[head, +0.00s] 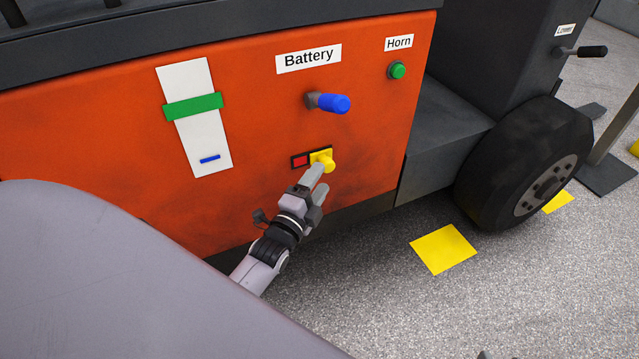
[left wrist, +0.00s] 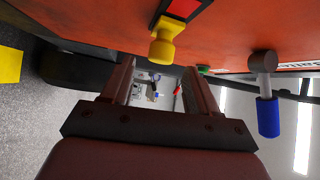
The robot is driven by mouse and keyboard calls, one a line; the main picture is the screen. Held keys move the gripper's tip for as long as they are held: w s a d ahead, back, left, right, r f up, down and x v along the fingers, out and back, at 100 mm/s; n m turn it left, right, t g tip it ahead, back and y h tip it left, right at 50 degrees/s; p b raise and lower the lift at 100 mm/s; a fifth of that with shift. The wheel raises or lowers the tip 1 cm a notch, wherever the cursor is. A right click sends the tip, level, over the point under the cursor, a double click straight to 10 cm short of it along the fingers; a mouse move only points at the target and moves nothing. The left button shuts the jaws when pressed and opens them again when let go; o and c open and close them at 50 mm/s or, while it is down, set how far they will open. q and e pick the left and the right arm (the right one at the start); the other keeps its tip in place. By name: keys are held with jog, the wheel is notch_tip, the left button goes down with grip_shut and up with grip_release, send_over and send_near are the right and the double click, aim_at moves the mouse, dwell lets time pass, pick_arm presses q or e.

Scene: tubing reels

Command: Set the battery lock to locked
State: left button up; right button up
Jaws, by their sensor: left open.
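The battery lock is a small plate with a yellow knob (head: 327,162) on its right part and a red patch (head: 300,161) showing on its left. It sits on the orange panel (head: 260,120) below the blue-handled battery lever (head: 333,103). My left gripper (head: 318,180) is just below the knob, its fingers pointing up at it. In the left wrist view the yellow knob (left wrist: 162,45) is beyond the open fingers, and nothing is between them. Whether a fingertip touches the knob is unclear. My right gripper is not in view.
A green horn button (head: 397,70) is at the panel's upper right. A white strip with a green slider (head: 194,107) is to the left. A black wheel (head: 525,165) stands at right. A yellow floor mark (head: 443,249) lies on open grey floor.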

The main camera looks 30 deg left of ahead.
pick_arm(q)
jog(key=shift+s, duration=0.4)
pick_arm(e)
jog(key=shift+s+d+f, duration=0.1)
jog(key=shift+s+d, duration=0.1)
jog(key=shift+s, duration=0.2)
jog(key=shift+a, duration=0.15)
